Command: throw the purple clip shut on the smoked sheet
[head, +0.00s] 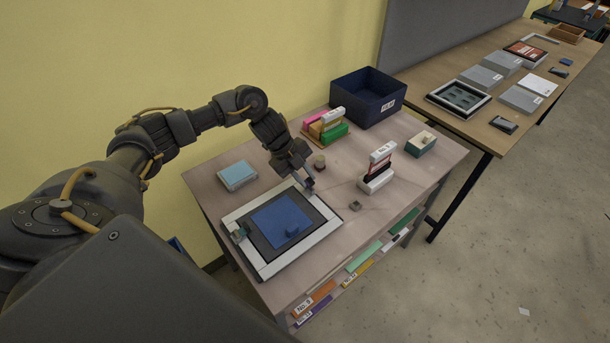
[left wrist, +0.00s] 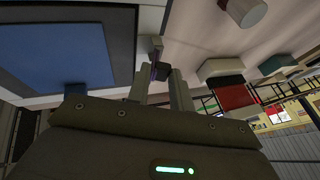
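The lightbox (head: 325,232) lies on the table with a pale frame. A dark smoked sheet (head: 311,216) lies in it, with a smaller blue sheet (head: 278,218) on top. A clip with some purple (head: 309,185) sits at the far right edge of the frame. My left gripper (head: 308,181) is right at this clip, pointing down. In the left wrist view its fingers (left wrist: 163,84) stand apart, with the purple clip (left wrist: 154,70) at their tips. A greenish clip (head: 239,234) sits at the frame's left edge. My right gripper is out of view.
A light blue block (head: 237,175), a dark blue bin (head: 367,98), a white-and-red holder (head: 378,168) and a small grey piece (head: 355,205) are also on the table.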

